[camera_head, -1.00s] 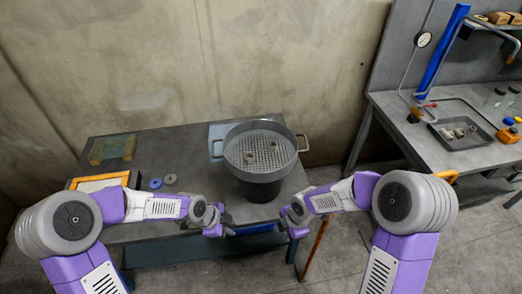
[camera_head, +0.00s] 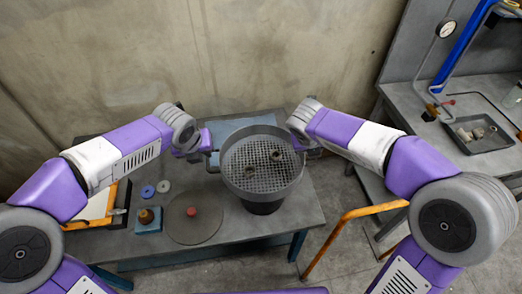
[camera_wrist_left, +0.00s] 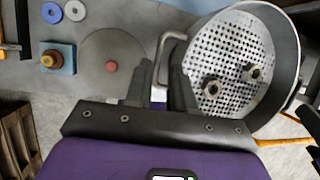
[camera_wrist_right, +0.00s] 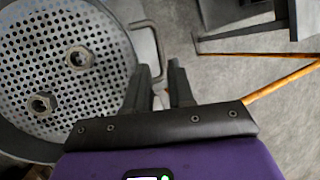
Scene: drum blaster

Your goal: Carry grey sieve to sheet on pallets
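The grey sieve (camera_head: 262,178) is a round perforated pan with two side handles and two nuts (camera_wrist_left: 252,73) in it. It sits level on a dark drum (camera_head: 262,207) on the workbench. My left gripper (camera_head: 208,151) is at the sieve's left handle (camera_wrist_left: 163,45); in the left wrist view its fingers (camera_wrist_left: 160,82) stand apart with the handle between them. My right gripper (camera_head: 304,143) is at the right handle (camera_wrist_right: 155,35); in the right wrist view its fingers (camera_wrist_right: 158,80) stand apart around the handle's end. I cannot make out a sheet on pallets.
On the workbench (camera_head: 225,240) left of the sieve lie a round plate with a red knob (camera_head: 191,211), a blue block (camera_head: 148,221) and two rings (camera_head: 147,191). A flat bluish piece (camera_head: 235,123) lies behind the sieve. An orange rail (camera_head: 345,215) stands to the right.

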